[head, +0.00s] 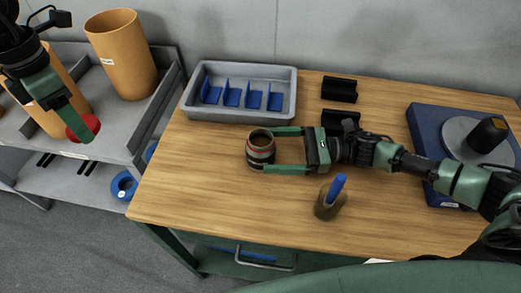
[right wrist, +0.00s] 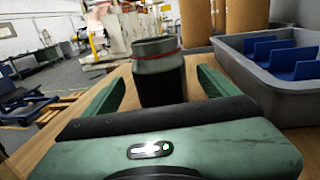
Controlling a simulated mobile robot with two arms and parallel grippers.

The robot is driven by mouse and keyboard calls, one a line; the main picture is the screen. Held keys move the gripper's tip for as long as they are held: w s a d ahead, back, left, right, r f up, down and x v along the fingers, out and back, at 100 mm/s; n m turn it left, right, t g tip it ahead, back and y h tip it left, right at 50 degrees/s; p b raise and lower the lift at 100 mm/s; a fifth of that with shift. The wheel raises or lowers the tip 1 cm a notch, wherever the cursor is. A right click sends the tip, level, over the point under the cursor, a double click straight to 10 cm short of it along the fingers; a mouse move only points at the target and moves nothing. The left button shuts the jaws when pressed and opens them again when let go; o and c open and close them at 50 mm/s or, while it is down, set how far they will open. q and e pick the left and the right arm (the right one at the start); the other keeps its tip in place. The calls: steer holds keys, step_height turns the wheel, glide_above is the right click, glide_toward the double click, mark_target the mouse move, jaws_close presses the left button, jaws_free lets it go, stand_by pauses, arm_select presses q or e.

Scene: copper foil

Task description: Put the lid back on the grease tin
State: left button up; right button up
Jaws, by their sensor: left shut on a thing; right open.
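The grease tin (head: 261,158) stands upright and uncovered on the wooden table, dark with a red band and brown inside. It also shows in the right wrist view (right wrist: 161,82). My right gripper (head: 272,150) is open, one finger on each side of the tin; whether they touch it I cannot tell. My left gripper (head: 75,122), at the upper left, is shut on a round red lid (head: 88,129). It holds the lid over the grey shelf cart, well left of the tin.
A grey tray (head: 240,115) with blue dividers lies behind the tin. A brush pot (head: 327,206) with a blue handle stands in front of my right gripper. Orange cylinders (head: 121,55) stand on the cart (head: 125,125). A blue-based device (head: 430,125) is at right.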

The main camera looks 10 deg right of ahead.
mark_target(250, 149)
arm_select(q)
steer(key=shift+r, duration=0.25)
arm_select(e)
steer(key=shift+w+a+r, duration=0.1)
steer(key=shift+a, duration=0.3)
arm_select(q)
steer(key=shift+r+p, duration=0.85)
steer(key=shift+p, duration=0.25)
arm_select(e)
steer(key=x, duration=0.5)
steer(key=shift+a, duration=0.2)
steer(key=shift+w, duration=0.1)
steer(key=c, duration=1.9)
